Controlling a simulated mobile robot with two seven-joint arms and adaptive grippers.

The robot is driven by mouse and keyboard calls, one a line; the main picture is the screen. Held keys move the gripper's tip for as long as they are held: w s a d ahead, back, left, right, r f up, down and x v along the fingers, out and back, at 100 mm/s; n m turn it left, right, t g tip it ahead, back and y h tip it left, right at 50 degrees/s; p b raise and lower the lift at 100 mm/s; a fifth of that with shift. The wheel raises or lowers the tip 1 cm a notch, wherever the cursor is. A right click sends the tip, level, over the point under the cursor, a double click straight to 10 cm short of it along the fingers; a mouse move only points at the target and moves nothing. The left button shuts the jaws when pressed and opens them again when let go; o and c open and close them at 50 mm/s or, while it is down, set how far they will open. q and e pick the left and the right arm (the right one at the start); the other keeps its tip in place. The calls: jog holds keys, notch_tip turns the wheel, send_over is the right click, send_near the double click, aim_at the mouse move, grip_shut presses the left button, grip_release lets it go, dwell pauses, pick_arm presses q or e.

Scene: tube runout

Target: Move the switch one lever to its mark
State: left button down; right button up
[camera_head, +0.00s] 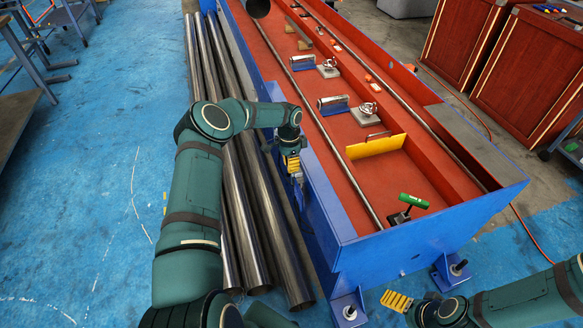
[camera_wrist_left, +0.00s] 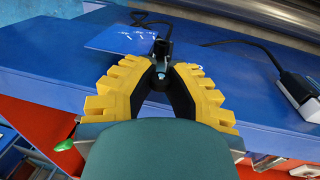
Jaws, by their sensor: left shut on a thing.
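In the left wrist view, my left gripper (camera_wrist_left: 161,76) has its yellow-padded fingers closed together at the tips around a small dark lever (camera_wrist_left: 161,62) with a metal end. The lever stands by a blue plate (camera_wrist_left: 118,38) with white marks on the blue bench side. A black cable runs up from near it. In the head view, my left gripper (camera_head: 293,166) is against the bench's left outer side, and the lever is hidden there. Which white mark belongs to the lever is too small to tell. My right gripper (camera_head: 397,300) is low at the bench's near end, apart from it.
A second dark switch box (camera_wrist_left: 297,88) with a cable sits at the right in the wrist view. The blue bench (camera_head: 405,246) has a red bed with a yellow plate (camera_head: 375,146) and a green-handled lever (camera_head: 413,201). Long steel tubes (camera_head: 250,222) lie along its left side.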

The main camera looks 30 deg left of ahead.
pick_arm(q)
jog(key=shift+w+a+f, duration=0.1)
jog(key=shift+f, duration=0.1)
jog(key=shift+w+r+g+h+b, duration=0.1)
jog(key=shift+g+h+b, duration=0.35)
jog(key=shift+g+h, duration=0.05)
